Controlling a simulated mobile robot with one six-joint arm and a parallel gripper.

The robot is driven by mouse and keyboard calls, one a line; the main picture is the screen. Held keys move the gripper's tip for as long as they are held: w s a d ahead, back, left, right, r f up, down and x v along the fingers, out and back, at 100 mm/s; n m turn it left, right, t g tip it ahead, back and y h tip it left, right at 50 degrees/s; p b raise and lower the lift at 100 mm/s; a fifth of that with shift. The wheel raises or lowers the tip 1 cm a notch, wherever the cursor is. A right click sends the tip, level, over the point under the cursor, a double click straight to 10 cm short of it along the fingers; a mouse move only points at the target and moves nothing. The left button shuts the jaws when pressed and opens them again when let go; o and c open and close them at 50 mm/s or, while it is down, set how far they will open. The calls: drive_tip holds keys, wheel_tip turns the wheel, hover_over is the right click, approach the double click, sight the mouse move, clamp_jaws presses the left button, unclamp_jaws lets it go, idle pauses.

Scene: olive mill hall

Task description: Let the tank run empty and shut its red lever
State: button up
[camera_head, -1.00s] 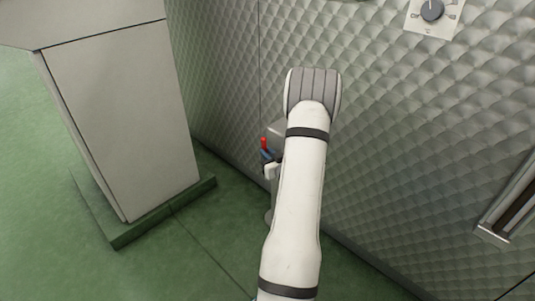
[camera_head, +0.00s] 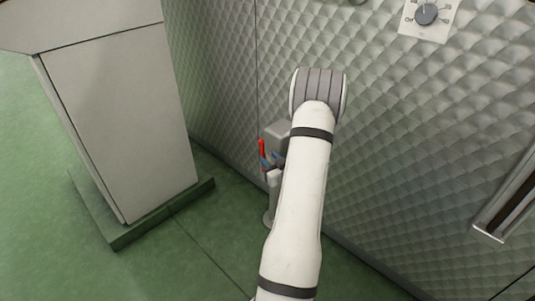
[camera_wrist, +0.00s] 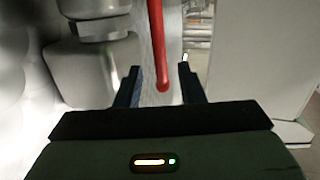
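The red lever (camera_head: 262,148) stands upright beside a grey valve block (camera_head: 278,136), low on the quilted metal wall that seems to be the tank's side (camera_head: 215,90). In the wrist view the red lever (camera_wrist: 157,45) hangs down between my fingers, with its rounded end near them. My gripper (camera_wrist: 159,70) is open, with a gap on either side of the lever. In the head view my arm hides most of the gripper; small blue parts show near the lever. No outflow or liquid level can be seen.
A pale cabinet (camera_head: 120,120) on a green plinth (camera_head: 160,213) stands left of the lever. A dial (camera_head: 426,14) is on the wall at upper right, and a framed slot (camera_head: 508,205) below it. Green floor (camera_head: 195,250) lies open between cabinet and wall.

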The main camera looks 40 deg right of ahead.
drive_tip(key=p+v, duration=0.1)
drive_tip(key=v, duration=0.3)
drive_tip(key=shift+s, duration=0.4)
